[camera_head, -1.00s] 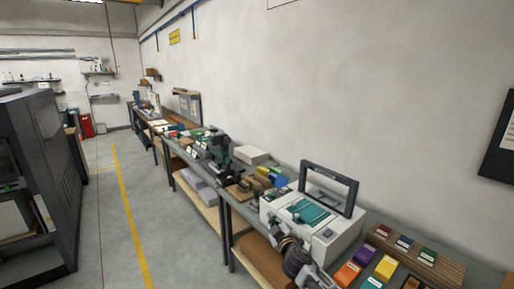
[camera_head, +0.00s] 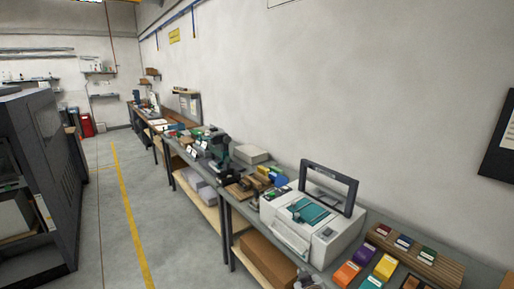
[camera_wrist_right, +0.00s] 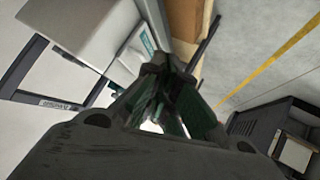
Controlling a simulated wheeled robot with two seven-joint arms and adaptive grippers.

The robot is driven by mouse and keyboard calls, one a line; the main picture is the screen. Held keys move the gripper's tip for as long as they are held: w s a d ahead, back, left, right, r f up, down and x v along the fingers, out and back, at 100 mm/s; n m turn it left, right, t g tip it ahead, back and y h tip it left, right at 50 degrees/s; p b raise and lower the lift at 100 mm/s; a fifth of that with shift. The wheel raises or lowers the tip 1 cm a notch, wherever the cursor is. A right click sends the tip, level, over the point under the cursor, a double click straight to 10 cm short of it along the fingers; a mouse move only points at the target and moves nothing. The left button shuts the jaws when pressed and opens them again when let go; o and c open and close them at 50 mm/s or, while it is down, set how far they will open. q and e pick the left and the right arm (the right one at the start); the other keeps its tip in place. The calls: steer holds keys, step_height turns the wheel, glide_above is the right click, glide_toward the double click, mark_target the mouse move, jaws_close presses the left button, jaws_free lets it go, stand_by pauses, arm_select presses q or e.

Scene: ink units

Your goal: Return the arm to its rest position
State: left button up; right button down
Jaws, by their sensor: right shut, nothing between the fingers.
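My right gripper (camera_head: 308,280) barely shows at the bottom edge of the head view, in front of the bench and below the white printer (camera_head: 325,243). In the right wrist view its dark fingers (camera_wrist_right: 168,85) are close together, with nothing held between them. The printer's dark-framed lid (camera_head: 330,187) stands raised, and a teal part (camera_head: 308,211) shows inside it. The printer also shows at the upper left of the right wrist view (camera_wrist_right: 85,30). My left gripper is not in view.
Orange (camera_head: 347,273), purple (camera_head: 363,253) and yellow (camera_head: 385,267) ink units lie on the bench right of the printer. A wooden rack (camera_head: 425,262) holds several small units. A cardboard box (camera_head: 268,259) sits on the lower shelf. The aisle floor (camera_head: 180,240) at left is clear.

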steer(key=s+d+f+m+g, duration=0.1)
steer(key=s+d+g, duration=0.25)
steer(key=s, duration=0.95)
steer(key=s+d+f+m+g, duration=0.1)
steer(key=s+d+f+g, duration=0.2)
steer(key=s, duration=0.9)
step_height(320, 180, down, 33)
steer(key=s+g+b, duration=0.2)
steer(key=s+d+f+b, duration=0.1)
steer(key=s+d+f, duration=0.1)
steer(key=s+f, duration=0.9)
steer(key=s+d+f+g, duration=0.1)
steer(key=s+d+f, duration=0.1)
steer(key=s+f, duration=0.9)
steer(key=shift+s+y+b, duration=0.3)
steer(key=shift+s+b, duration=0.05)
steer(key=shift+s, duration=0.2)
steer(key=shift+g, duration=0.25)
